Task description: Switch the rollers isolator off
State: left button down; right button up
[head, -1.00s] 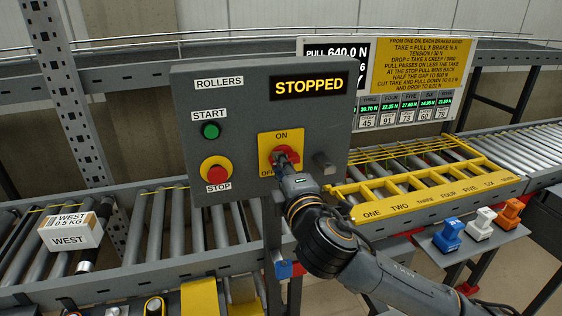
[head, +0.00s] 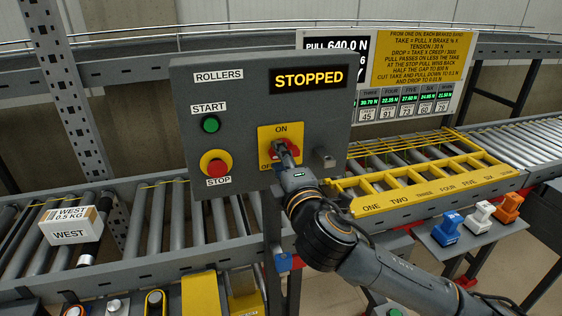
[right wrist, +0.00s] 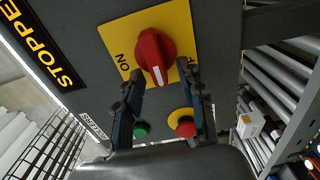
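The rollers isolator is a red rotary knob (head: 292,147) on a yellow plate (head: 267,135) marked ON at the top and OFF at the lower left. It sits on the grey ROLLERS panel (head: 230,110). In the right wrist view the knob (right wrist: 150,50) has a white bar pointing down the picture, between the ON and the partly hidden OFF lettering. My right gripper (head: 284,150) is at the knob. In the right wrist view its fingers (right wrist: 163,82) are spread, one each side of the knob's lower end; contact is unclear. My left gripper is out of view.
The panel display (head: 308,78) reads STOPPED. A green START button (head: 210,124) and a red STOP button (head: 216,165) are left of the isolator. Roller conveyors pass behind, with a WEST box (head: 73,222) at left.

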jog(key=v, duration=1.2)
